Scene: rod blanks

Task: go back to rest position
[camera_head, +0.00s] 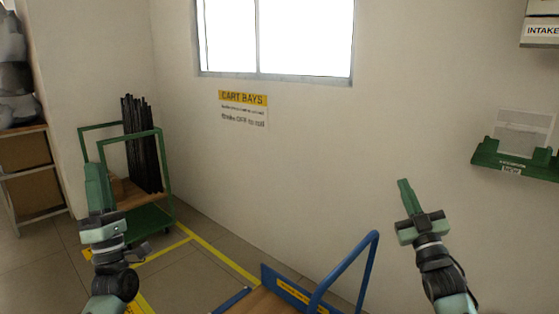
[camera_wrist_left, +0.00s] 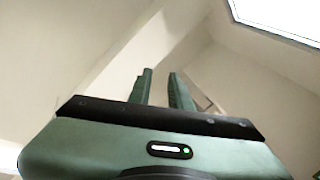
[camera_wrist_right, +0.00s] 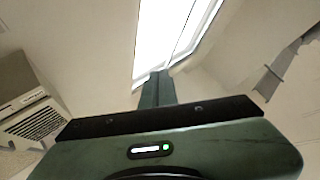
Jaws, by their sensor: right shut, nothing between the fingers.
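My left gripper (camera_head: 97,168) points upward at the left of the head view, in front of the green cart. In the left wrist view its two fingers (camera_wrist_left: 160,76) stand apart with nothing between them, so it is open. My right gripper (camera_head: 404,184) points upward at the right of the head view, in front of the bare wall. In the right wrist view its fingers (camera_wrist_right: 157,78) are together and hold nothing.
A green cart (camera_head: 149,218) with dark rods (camera_head: 142,150) stands at the left. A blue cart (camera_head: 340,270) is at the bottom centre. Yellow lines (camera_head: 215,258) mark the floor. A green wall tray (camera_head: 512,163) is at the right. A shelf (camera_head: 30,178) is at the far left.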

